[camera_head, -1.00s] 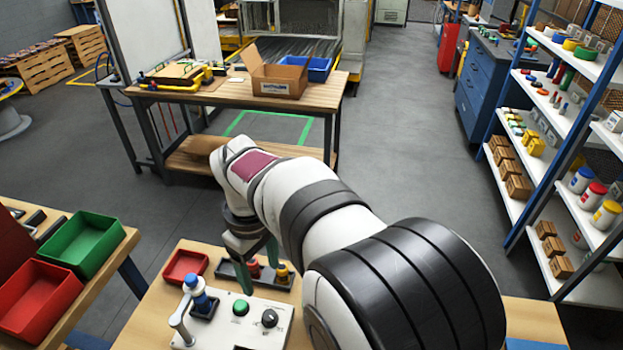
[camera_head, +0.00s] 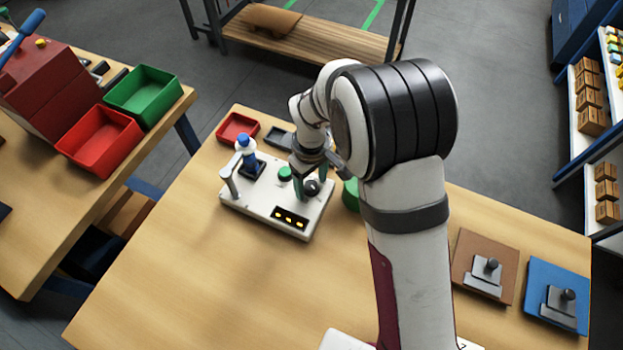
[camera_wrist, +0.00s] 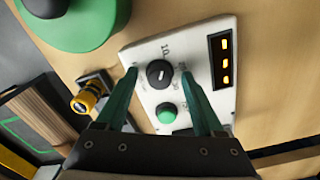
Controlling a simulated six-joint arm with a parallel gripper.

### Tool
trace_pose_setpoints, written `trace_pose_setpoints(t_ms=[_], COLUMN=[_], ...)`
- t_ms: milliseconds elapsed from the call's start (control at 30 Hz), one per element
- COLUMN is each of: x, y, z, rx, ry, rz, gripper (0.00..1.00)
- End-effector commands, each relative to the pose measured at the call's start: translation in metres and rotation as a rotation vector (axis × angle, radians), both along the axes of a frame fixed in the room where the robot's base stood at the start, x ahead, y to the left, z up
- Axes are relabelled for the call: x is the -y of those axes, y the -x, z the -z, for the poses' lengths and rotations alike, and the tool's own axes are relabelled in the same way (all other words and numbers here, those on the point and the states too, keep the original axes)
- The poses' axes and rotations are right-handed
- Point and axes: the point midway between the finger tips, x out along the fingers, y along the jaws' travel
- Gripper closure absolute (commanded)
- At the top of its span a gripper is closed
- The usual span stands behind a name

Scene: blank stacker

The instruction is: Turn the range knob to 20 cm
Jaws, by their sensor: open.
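The range knob (camera_head: 312,187) is a small black dial on the white control panel (camera_head: 262,203). The wrist view shows the knob (camera_wrist: 160,73) from above, with a light pointer line and printed marks around it; one reads 10, the others are too small to read. My gripper (camera_head: 310,181) is over the panel at the knob. In the wrist view my gripper (camera_wrist: 160,76) is open, with one green finger on each side of the knob. I cannot tell whether the fingers touch it.
A green button (camera_wrist: 166,113) sits beside the knob, and an amber-lit display (camera_wrist: 221,61) on its other side. A blue-topped lever (camera_head: 245,155) stands on the panel. A green round object (camera_wrist: 70,20) and a yellow-topped part (camera_wrist: 87,100) are near. The front tabletop is clear.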

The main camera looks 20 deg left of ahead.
Motion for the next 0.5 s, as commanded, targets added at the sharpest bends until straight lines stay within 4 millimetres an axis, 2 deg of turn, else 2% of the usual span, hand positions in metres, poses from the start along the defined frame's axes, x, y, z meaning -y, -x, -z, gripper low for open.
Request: trace_pose_setpoints(t_ms=[33, 67, 400, 500], x=[0.0000, 0.0000, -0.0001, 0.0000], y=[-0.0001, -0.0001, 0.0000, 0.0000], z=[-0.0002, -0.0002, -0.0006, -0.0006], rx=[0.000, 0.000, 0.000, 0.000], ry=[0.000, 0.000, 0.000, 0.000], rz=[0.000, 0.000, 0.000, 0.000], gripper=[0.34, 0.39, 1.00, 1.00])
